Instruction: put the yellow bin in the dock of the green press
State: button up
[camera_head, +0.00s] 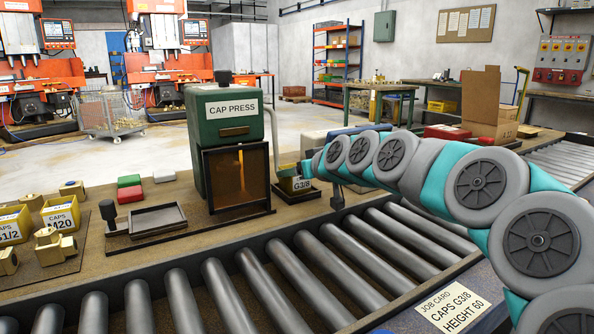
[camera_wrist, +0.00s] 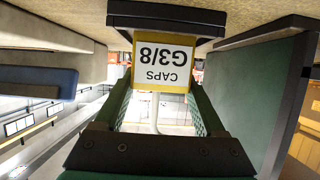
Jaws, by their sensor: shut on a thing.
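The yellow bin (camera_head: 301,184), labelled G3/8, is close to the right side of the green press (camera_head: 224,120), beside its base. In the wrist view, which is upside down, the yellow bin (camera_wrist: 161,88) shows its CAPS G3/8 label between the fingers. My gripper (camera_head: 288,169) is shut on the bin; its green fingers also show in the wrist view (camera_wrist: 160,100). A dark dock plate (camera_head: 300,196) lies at the bin's foot; it also shows in the wrist view (camera_wrist: 166,17). I cannot tell whether the bin touches it.
A dark tray (camera_head: 157,220) and a black-knobbed lever (camera_head: 108,214) are left of the press. Other yellow bins (camera_head: 62,216) and brass parts stand at far left. A roller conveyor (camera_head: 290,285) runs in front. A job card (camera_head: 457,304) reads CAPS G3/8, HEIGHT 60.

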jog(key=shift+f, duration=0.2)
jog(key=o, duration=1.4)
jog(key=shift+r, duration=0.1)
jog(key=shift+r, duration=0.2)
jog(key=b+v, duration=0.1)
jog(key=v, duration=1.1)
jog(key=shift+d+f, duration=0.1)
jog(key=shift+f, duration=0.05)
